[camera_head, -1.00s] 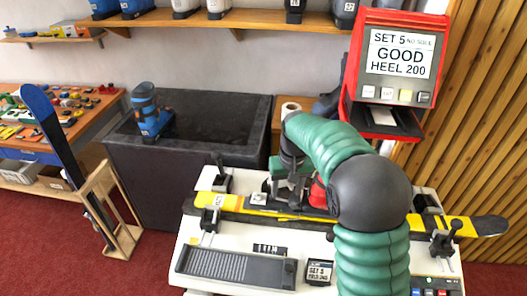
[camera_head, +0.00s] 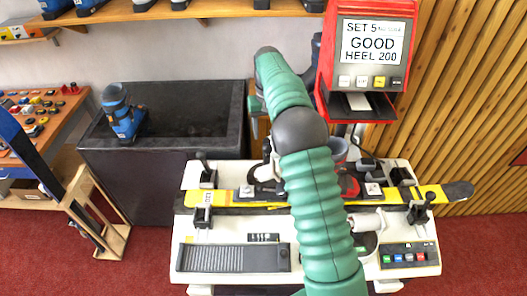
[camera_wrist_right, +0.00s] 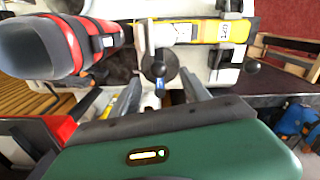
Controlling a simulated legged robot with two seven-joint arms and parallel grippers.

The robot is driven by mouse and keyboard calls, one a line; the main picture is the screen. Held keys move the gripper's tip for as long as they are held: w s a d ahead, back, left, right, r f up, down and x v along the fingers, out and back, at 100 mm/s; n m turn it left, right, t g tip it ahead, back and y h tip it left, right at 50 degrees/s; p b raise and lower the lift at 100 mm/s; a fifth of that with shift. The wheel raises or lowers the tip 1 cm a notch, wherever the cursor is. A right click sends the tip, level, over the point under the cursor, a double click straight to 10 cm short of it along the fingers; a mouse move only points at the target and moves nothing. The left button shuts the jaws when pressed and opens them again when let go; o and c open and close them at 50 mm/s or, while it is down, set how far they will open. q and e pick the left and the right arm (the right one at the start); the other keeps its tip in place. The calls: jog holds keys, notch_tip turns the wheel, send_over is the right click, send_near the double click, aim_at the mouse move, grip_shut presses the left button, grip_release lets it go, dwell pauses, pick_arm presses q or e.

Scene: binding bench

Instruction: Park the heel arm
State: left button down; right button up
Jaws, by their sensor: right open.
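My right gripper (camera_wrist_right: 160,80) is open in the wrist view, its two fingers apart on either side of a black round knob (camera_wrist_right: 157,64) on a grey upright bar, which looks like the heel arm. I cannot tell whether the fingers touch it. In the head view the ski (camera_head: 400,194) lies across the bench (camera_head: 215,225); my green right arm hides the right fingertips and part of the boot (camera_head: 349,186). My left gripper is out of view.
A red display unit (camera_head: 330,80) reads "SET 5", "GOOD", "HEEL 200". Black clamps (camera_head: 203,205) stand along the ski. A ski rack (camera_head: 95,215) stands at left.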

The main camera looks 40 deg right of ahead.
aim_at(267, 147)
jog(key=f, duration=0.3)
jog(key=w+d+f+p, duration=0.1)
jog(key=f, duration=0.3)
jog(key=f+p, duration=0.1)
jog(key=f, duration=0.3)
jog(key=shift+w+d+f, duration=0.2)
jog(key=shift+w+d, duration=0.05)
jog(key=shift+d, duration=0.15)
jog(key=shift+a+f, duration=0.2)
jog(key=shift+f, duration=0.15)
jog(key=shift+s+a+r, duration=0.1)
jog(key=shift+s+a, duration=0.3)
jog(key=shift+a, duration=0.1)
jog(key=shift+c, duration=0.4)
jog(key=shift+w+d, duration=0.15)
jog(key=shift+d, duration=0.2)
jog(key=c, duration=0.7)
jog(key=shift+d, duration=0.1)
grip_shut()
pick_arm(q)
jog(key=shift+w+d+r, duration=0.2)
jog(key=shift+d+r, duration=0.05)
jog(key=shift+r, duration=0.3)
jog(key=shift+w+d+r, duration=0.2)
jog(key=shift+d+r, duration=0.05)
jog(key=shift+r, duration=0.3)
